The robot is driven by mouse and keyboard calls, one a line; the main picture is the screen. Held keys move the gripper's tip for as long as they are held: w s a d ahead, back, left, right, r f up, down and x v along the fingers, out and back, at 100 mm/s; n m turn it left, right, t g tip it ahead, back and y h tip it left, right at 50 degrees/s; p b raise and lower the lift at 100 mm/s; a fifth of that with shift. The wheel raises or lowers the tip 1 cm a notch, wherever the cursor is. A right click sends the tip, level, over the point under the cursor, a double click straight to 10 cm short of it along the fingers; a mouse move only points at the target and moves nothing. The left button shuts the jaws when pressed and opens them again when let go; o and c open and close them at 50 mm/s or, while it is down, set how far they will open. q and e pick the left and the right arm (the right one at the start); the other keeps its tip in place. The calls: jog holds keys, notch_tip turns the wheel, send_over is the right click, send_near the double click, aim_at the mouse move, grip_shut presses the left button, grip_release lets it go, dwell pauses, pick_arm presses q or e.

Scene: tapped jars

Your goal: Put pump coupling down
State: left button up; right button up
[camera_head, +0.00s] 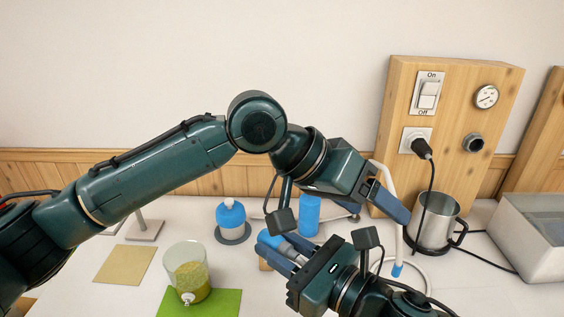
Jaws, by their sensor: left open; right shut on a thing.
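My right gripper (275,244) comes in from the lower right and is shut on a small grey and blue piece (291,249), which may be the pump coupling. Its fingers and my arm hide much of it. It is low over the table, and I cannot tell whether it touches anything below. My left gripper (380,215) reaches across from the left, is open, and is above and to the right of the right gripper. A white hose (398,245) with a blue end hangs close to the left gripper's fingers.
A tapped jar (184,262) with yellow-green contents stands on a green mat (228,300). A blue-topped bottle (231,216) and a blue cylinder (309,214) stand behind. A metal mug (435,224), wooden switch panel (450,140) and grey box (535,240) are right. A tan mat (125,264) is bare.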

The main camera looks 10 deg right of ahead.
pick_arm(q)
jog(key=w+a+r+y, duration=0.2)
jog(key=a+y, duration=0.3)
notch_tip(320, 180, up, 4)
jog(key=n+t+y, duration=0.1)
jog(key=n+y, duration=0.1)
jog(key=y, duration=0.3)
send_over(282, 239)
notch_tip(282, 239, down, 12)
jog(key=shift+a+r, duration=0.1)
jog(key=shift+r, duration=0.1)
jog(key=c, duration=0.6)
jog(key=shift+c, duration=0.8)
pick_arm(e)
jog(key=o, duration=1.2)
jog(key=shift+c, duration=0.2)
